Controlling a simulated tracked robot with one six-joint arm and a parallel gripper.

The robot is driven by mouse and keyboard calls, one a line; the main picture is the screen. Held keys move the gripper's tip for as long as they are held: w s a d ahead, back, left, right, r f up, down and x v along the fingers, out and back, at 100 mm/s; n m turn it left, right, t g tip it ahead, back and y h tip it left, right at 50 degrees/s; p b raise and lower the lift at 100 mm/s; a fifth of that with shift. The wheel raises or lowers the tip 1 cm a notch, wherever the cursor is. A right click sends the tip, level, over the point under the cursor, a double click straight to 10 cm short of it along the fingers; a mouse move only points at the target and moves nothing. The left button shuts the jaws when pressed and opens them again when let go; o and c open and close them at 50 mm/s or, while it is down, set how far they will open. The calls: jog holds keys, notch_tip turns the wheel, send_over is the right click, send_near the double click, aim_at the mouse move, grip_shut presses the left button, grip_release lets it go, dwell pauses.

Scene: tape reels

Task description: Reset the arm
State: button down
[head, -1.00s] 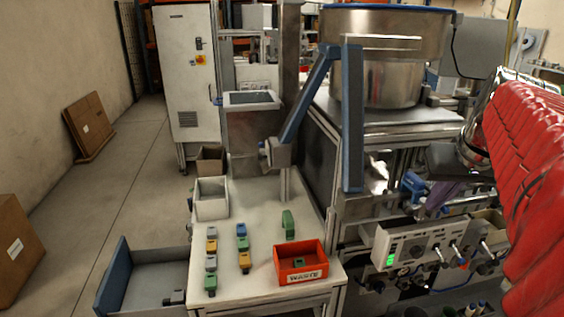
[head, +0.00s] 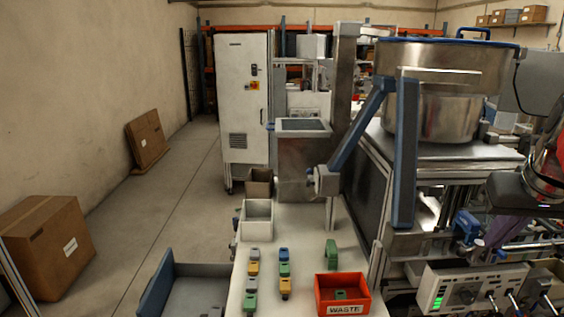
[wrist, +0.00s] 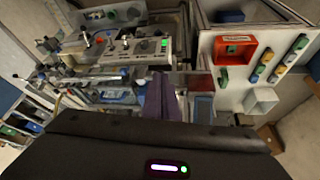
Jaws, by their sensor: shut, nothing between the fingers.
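My gripper (wrist: 161,80) shows in the wrist view as purple fingers, closed together with nothing between them. In the head view the purple fingers (head: 499,230) are at the right, in front of the machine frame and above the control box. Part of my arm in its red sleeve (head: 556,150) shows at the right edge. Most of the arm is out of the head view. The gripper is well to the right of the white table (head: 306,290) and touches none of the blocks on it.
An orange WASTE bin (head: 343,308) holds a green block. A control box (head: 470,287) stands at lower right. Clear floor (head: 160,215) lies left.

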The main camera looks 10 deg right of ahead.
jog(key=s+a+f+n, duration=0.1)
jog(key=a+f, duration=0.4)
jog(key=a, duration=0.4)
jog(key=s+a+f+n+y, duration=0.1)
jog(key=s+a+f, duration=0.1)
jog(key=a+f, duration=0.4)
jog(key=s+a+f+n+y, duration=0.1)
jog(key=a+f, duration=0.4)
jog(key=a, duration=0.7)
jog(key=shift+s+a+f+n+t, duration=0.15)
jog(key=shift+s+f+n+t, duration=0.05)
jog(key=shift+s+n+t, duration=0.25)
